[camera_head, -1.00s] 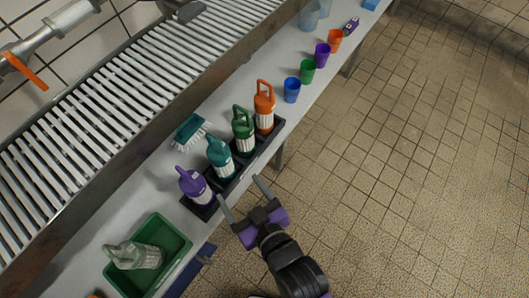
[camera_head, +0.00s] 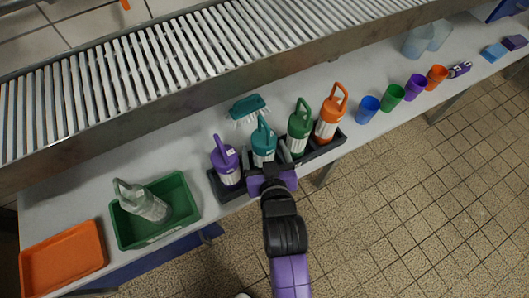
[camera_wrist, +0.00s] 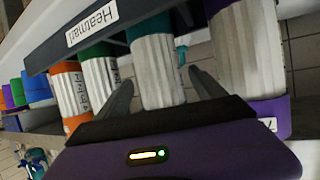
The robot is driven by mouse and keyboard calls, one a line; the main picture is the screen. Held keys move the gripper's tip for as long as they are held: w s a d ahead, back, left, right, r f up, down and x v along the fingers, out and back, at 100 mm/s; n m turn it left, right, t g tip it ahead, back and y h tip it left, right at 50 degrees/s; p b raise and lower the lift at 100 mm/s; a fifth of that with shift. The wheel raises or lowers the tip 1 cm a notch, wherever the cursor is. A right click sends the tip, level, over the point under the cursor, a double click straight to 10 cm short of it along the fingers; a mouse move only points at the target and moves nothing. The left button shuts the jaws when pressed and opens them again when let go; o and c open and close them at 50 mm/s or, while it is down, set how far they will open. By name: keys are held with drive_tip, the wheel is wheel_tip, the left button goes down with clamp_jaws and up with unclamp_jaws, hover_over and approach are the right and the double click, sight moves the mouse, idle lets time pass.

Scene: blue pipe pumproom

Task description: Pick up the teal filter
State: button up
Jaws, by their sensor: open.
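The teal filter (camera_head: 262,138) stands upright in the black rack (camera_head: 325,151), between the purple filter (camera_head: 226,163) and the green filter (camera_head: 299,127). It has a teal handled top and a white ribbed body. My gripper (camera_head: 267,160) is open at the front of the rack, with its fingers around the teal filter's body. In the wrist view, the ribbed body of the teal filter (camera_wrist: 157,72) lies between the two spread fingers (camera_wrist: 161,80). A gap shows on either side, clearer on the right. The gripper hides the filter's lower part in the head view.
An orange filter (camera_head: 330,115) stands at the rack's right end. A teal brush (camera_head: 249,108) lies behind the rack. Several cups, including a blue cup (camera_head: 368,109), stand right.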

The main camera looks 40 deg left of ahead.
drive_tip(key=shift+w+a, duration=0.1)
drive_tip(key=shift+a, duration=0.05)
drive_tip(key=c, duration=1.6)
